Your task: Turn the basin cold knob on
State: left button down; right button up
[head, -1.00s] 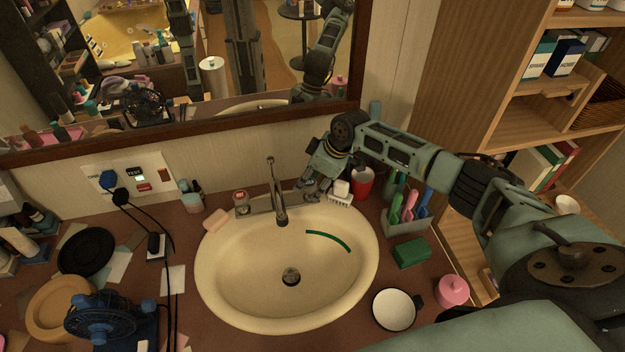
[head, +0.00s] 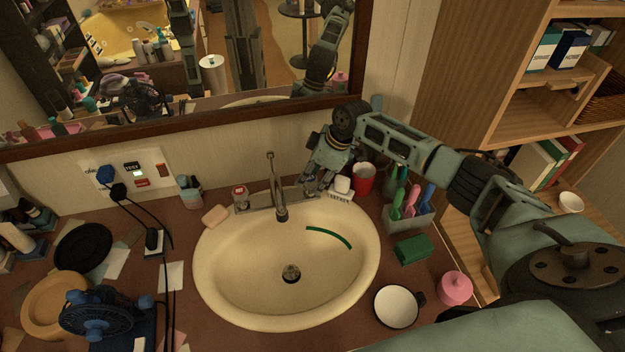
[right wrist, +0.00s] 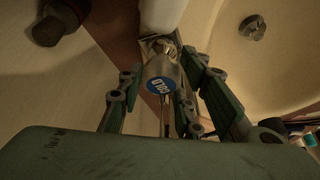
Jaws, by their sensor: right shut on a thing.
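The basin (head: 222,270) is a cream oval sink set in a brown counter. Its metal faucet (head: 279,193) stands at the back, with a red-marked knob (head: 240,192) on the left. My right gripper (head: 316,187) is at the back right of the basin, over the other knob's place, and hides that knob in the head view. In the right wrist view, the metal cold knob (right wrist: 160,87) with a blue label sits between the fingers of my right gripper (right wrist: 164,75), which is shut on it. No water shows at the spout. My left gripper is not in view.
A white soap block (head: 342,186) on a holder and a red cup (head: 363,177) stand close right of my right gripper. A pink soap (head: 215,215) lies at left. A brush holder (head: 408,218) and wooden shelves (head: 480,90) are further right. A mirror is behind.

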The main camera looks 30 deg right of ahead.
jog(key=n+b, duration=0.2)
jog(key=w+n+g+y+b, duration=0.1)
jog(key=n+b, duration=0.1)
jog(key=b, duration=0.1)
jog(key=shift+d+n+b, duration=0.15)
jog(key=shift+n+b, duration=0.15)
jog(key=shift+n, duration=0.1)
jog(key=shift+r+n+g+b, duration=0.15)
jog(key=shift+n+g+b, duration=0.35)
jog(key=shift+n+b, duration=0.5)
jog(key=shift+r+n, duration=0.1)
jog(key=shift+n, duration=0.2)
jog(key=o, duration=0.9)
jog(key=shift+o, duration=0.7)
jog(key=v, duration=1.1)
jog(key=shift+w+d+r, duration=0.2)
jog(key=shift+r, duration=0.1)
